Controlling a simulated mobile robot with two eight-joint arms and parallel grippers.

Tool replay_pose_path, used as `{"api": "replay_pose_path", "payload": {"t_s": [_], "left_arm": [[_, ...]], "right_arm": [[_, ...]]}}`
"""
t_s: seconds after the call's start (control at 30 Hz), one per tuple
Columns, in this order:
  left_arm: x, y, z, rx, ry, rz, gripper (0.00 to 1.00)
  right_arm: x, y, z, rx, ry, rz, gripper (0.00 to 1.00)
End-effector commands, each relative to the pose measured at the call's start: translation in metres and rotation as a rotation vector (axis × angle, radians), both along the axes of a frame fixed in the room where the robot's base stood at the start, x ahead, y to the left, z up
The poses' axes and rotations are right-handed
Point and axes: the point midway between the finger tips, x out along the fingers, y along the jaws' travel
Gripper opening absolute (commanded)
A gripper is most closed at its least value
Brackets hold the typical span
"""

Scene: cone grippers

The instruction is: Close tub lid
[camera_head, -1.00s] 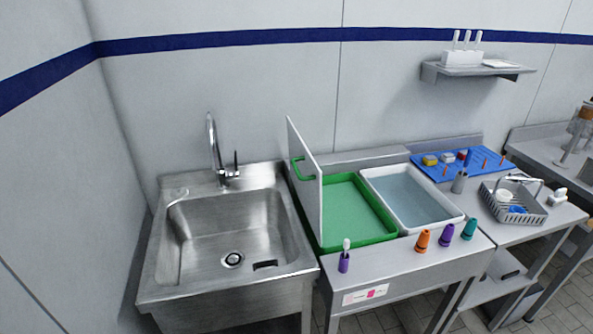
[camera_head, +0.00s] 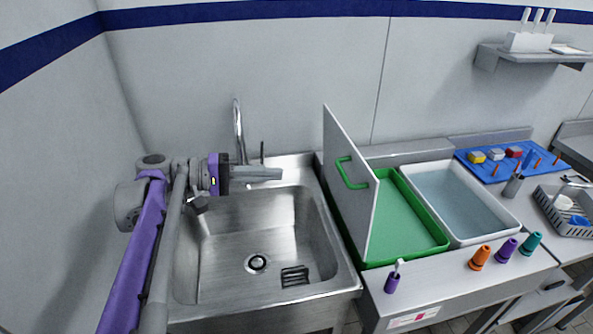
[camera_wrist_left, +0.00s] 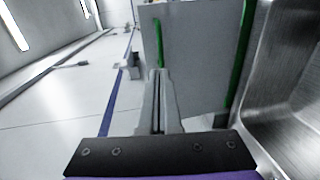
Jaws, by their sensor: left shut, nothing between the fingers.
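The green tub (camera_head: 437,243) stands on the counter right of the sink, with green inside. Its pale grey lid (camera_head: 340,150) is hinged open and stands upright along the tub's left side. My right gripper is not in view.
The steel sink (camera_head: 205,275) and its faucet (camera_head: 238,130) lie by my left arm. A white water tub (camera_head: 480,240) stands right of the green tub. A purple cone holder (camera_head: 391,284) with a brush and orange (camera_head: 480,258), purple and teal cones line the counter's front.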

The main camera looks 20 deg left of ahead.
Motion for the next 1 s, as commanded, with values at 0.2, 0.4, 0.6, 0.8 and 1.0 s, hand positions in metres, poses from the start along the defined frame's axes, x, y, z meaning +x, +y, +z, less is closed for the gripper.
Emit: {"api": "replay_pose_path", "payload": {"t_s": [0.2,0.4,0.6,0.8,1.0], "left_arm": [[0.024,-0.039,-0.007,0.000,0.001,-0.007,0.00],[0.047,-0.074,-0.013,0.001,0.002,-0.007,0.00],[0.063,-0.097,-0.017,0.002,0.002,-0.004,0.00],[0.069,-0.105,-0.019,0.002,0.002,-0.002,0.00],[0.070,-0.105,-0.019,0.002,0.002,-0.001,0.00]], "right_arm": [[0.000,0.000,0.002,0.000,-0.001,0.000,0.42],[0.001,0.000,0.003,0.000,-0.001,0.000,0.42],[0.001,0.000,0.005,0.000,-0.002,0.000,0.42],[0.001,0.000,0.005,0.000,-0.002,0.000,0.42],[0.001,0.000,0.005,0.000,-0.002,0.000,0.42]]}}
